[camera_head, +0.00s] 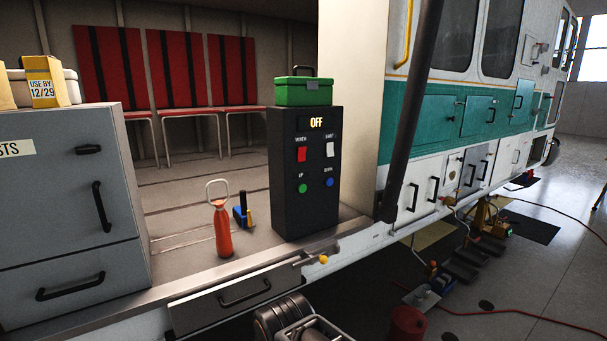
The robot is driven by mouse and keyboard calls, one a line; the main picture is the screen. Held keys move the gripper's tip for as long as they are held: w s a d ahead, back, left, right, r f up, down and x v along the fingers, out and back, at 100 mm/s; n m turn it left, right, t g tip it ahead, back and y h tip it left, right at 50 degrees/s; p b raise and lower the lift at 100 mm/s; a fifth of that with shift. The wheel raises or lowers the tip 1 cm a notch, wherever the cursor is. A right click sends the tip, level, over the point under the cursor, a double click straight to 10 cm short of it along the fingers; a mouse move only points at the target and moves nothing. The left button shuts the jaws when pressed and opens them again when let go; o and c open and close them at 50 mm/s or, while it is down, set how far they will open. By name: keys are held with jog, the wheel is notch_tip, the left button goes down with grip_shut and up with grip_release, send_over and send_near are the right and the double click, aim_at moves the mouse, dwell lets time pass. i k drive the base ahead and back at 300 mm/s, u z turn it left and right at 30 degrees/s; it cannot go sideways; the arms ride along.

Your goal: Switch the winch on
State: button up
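A black control box (304,219) stands upright on the cabin floor near its edge, in the middle of the view. Its lit display (316,123) reads OFF. Below are a red switch (302,154), its small label seeming to read WINCH, and a white switch (330,149), its label seeming to read LIGHT. Lower down are a green button (303,189) marked UP and a blue button (329,183), its label seeming to read DOWN. The box's front is unobstructed. My gripper is not seen.
A green case (303,92) sits on the box. A red bottle (222,230) and a blue tool (242,212) stand to its left, beside a grey cabinet (68,185). A dark post (412,120) rises at right.

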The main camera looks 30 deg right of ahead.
aim_at(301, 157)
jog(key=z, duration=0.5)
jog(key=k, duration=0.6)
jog(key=z, duration=0.9)
jog(key=i, duration=0.75)
jog(key=u, duration=0.65)
jog(key=i, duration=0.55)
jog(key=u, duration=0.55)
